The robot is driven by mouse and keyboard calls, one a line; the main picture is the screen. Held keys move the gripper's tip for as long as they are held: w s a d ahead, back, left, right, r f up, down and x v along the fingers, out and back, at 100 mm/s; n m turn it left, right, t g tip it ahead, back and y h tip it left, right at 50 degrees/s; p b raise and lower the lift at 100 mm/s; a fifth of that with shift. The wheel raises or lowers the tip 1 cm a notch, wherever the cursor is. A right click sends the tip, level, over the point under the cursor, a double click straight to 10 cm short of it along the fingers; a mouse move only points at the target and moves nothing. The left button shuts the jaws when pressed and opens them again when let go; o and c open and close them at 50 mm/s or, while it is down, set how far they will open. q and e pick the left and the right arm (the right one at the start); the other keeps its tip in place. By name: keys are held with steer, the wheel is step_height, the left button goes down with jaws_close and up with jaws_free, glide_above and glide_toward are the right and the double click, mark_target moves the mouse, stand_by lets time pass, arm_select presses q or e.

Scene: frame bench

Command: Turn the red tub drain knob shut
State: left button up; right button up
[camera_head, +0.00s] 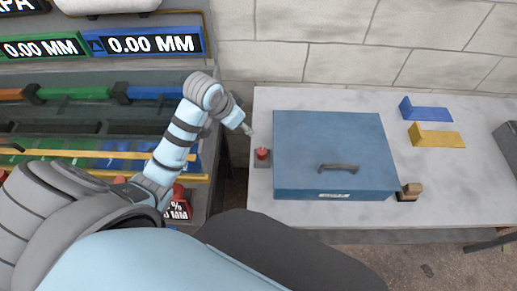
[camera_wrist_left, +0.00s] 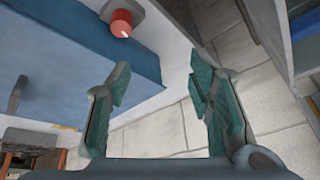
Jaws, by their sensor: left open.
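The red knob (camera_head: 262,153) sits on a small dark base at the left end of the pale bench, just left of a blue box-shaped tub (camera_head: 335,125) with a dark handle on it. In the left wrist view the knob (camera_wrist_left: 121,24) is at the top, beyond the fingertips, next to the blue tub side (camera_wrist_left: 75,55). My left gripper (camera_head: 248,129) is just behind the knob, apart from it. Its teal fingers (camera_wrist_left: 160,80) are spread with nothing between them. The right gripper is not in view.
A blue bracket (camera_head: 427,113) and a yellow bracket (camera_head: 437,136) lie at the right of the bench (camera_head: 450,185). A block wall (camera_head: 350,60) stands behind. Racks with number displays (camera_head: 150,42) are at left.

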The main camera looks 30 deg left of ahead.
mark_target(261, 152)
arm_select(q)
steer(key=d+f+m+b, duration=0.1)
steer(key=d+f, duration=0.1)
steer(key=f, duration=0.2)
steer(key=w+d+f+m+g+h, duration=0.1)
steer(key=f, duration=0.3)
steer(key=d+f+m+b, duration=0.1)
steer(key=d+f, duration=0.1)
steer(key=f, duration=0.2)
steer(key=shift+w+d+f+h+b, duration=0.3)
steer(key=shift+f+h+b, duration=0.05)
steer(key=shift+f+h, duration=0.05)
steer(key=shift+d, duration=0.1)
jaws_close()
steer(key=shift+r+p, duration=0.15)
steer(key=shift+p, duration=0.25)
steer(key=n+p, duration=0.2)
steer(key=p, duration=0.2)
steer(key=shift+s+r+n+y, duration=0.1)
steer(key=shift+r+n+y, duration=0.05)
steer(key=shift+n+y, duration=0.2)
steer(key=shift+f, duration=0.3)
jaws_free()
